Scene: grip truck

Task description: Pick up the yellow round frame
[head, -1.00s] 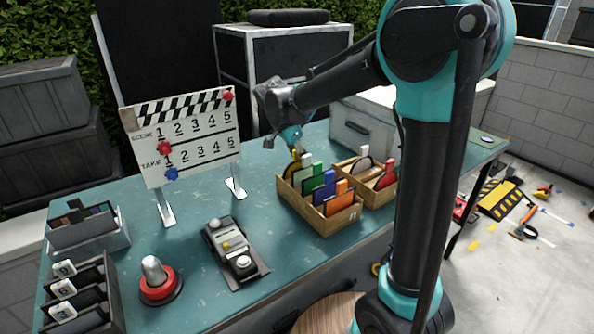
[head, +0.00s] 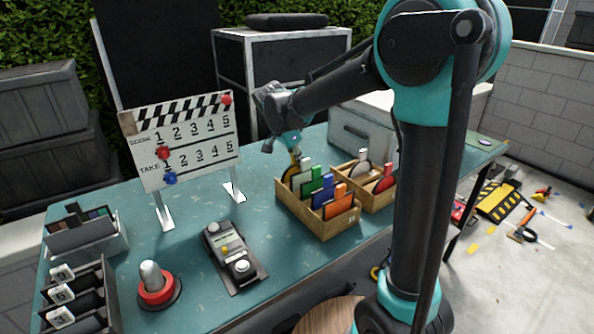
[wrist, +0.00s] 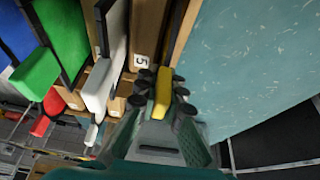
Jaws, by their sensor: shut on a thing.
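The yellow round frame shows as a yellow tab (wrist: 163,92) in the wrist view, between my fingertips; the rest of it is hidden there. My gripper (wrist: 161,98) is shut on this tab. In the head view the yellow frame (head: 293,170) is a small patch at the far left end of the front wooden box (head: 318,222), under my gripper (head: 294,152). I cannot tell whether its lower edge is clear of the box. White, green, blue and orange tabbed frames stand beside it in the box.
A second wooden box (head: 378,203) with white- and red-tabbed round frames stands to the right. A clapperboard (head: 183,140) stands on the left, with a control box (head: 232,255) and red button (head: 157,285) in front. A grey case (head: 362,130) is behind.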

